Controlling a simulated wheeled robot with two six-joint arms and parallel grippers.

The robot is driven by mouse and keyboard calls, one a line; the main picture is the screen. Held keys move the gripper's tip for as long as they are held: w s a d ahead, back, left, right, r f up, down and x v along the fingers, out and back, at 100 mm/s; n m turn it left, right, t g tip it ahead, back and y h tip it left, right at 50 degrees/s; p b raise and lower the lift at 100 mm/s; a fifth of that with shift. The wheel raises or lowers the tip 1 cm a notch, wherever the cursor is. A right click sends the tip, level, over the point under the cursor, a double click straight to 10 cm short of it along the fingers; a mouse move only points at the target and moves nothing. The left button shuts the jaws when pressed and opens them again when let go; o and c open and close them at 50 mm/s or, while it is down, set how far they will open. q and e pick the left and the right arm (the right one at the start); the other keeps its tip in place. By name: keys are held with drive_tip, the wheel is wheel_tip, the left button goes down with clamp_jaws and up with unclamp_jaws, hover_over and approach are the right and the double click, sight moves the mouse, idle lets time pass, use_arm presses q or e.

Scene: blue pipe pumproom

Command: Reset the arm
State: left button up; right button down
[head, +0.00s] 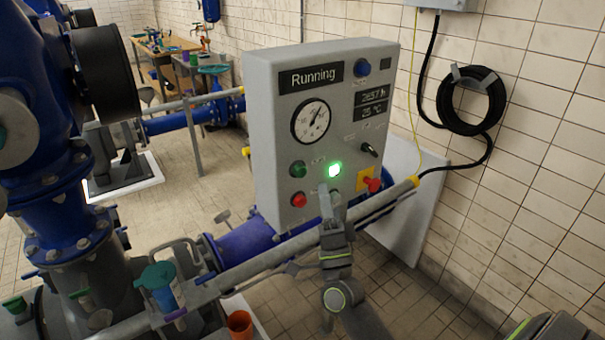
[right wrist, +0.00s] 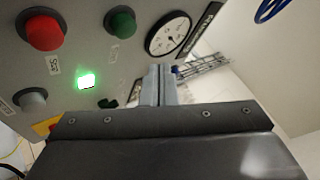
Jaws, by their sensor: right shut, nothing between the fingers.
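The grey control box (head: 277,120) stands at the centre with a "Running" display (head: 311,75), a gauge (head: 311,121) and a lit green lamp (head: 334,170). It carries a green button (head: 298,169), a red button (head: 298,200), a black selector (head: 369,149) and a red knob on a yellow plate (head: 373,184). My right gripper (head: 326,192) is shut and empty in front of the panel, below the lamp; I cannot tell whether it touches. In the right wrist view its fingers (right wrist: 157,82) point at the panel; the lamp (right wrist: 86,80) and a grey button (right wrist: 32,98) also show. My left gripper is out of view.
A grey rail (head: 300,248) with a yellow end runs before the box. A blue-lidded container (head: 158,285) and an orange cup (head: 239,324) are at lower left. Blue pipes (head: 60,200) fill the left. A black cable coil (head: 471,101) hangs on the tiled wall.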

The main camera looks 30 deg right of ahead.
idle(0.4)
wheel_tip(320, 180, down, 23)
drive_tip(key=w+n+g+y+b, duration=0.25)
drive_tip(key=n+g+y, duration=0.25)
drive_tip(key=n, duration=0.3)
drive_tip(key=s+f+n+g+y+b, duration=0.1)
drive_tip(key=s+f+n+g, duration=0.2)
drive_tip(key=f, duration=1)
drive_tip(key=s+f+n+g+y, duration=0.15)
drive_tip(key=s+f+g, duration=0.3)
drive_tip(key=f, duration=0.75)
drive_tip(key=s+a+f+n+g+b, duration=0.15)
drive_tip(key=s+f+n+g, duration=0.35)
drive_tip(key=s+f, duration=1.35)
drive_tip(key=s+f+g, duration=0.3)
drive_tip(key=s, duration=0.6)
drive_tip(key=s+f+n+g, duration=0.1)
drive_tip(key=s+f+g, duration=0.2)
drive_tip(key=s, duration=0.6)
drive_tip(key=shift+s+a+b, duration=0.25)
drive_tip(key=shift+s+b, duration=0.1)
drive_tip(key=shift+b, duration=0.1)
